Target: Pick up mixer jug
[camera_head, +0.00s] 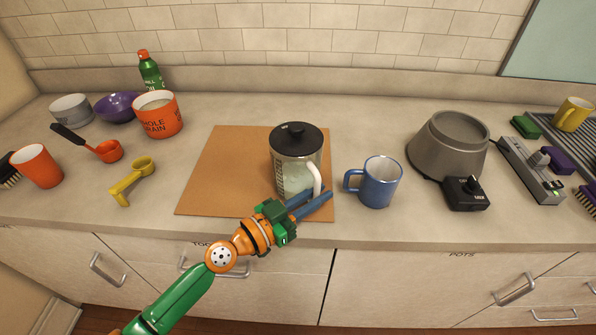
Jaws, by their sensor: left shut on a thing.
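The mixer jug (294,170) is clear with a black lid and a white handle. It stands upright on a brown mat (228,165) on the counter. My left gripper (318,199) has blue fingers and reaches in from the front. Its fingers are shut on the white handle (315,176) at the jug's lower right side. The handle's lower end is partly hidden by the fingers. My right gripper is not in this view.
A blue mug (376,182) stands close to the right of the jug. A grey mixer base (447,146) with a black dial is further right. A yellow scoop (133,180), an orange ladle (107,150) and an orange tub (157,114) are to the left. The mat's left part is clear.

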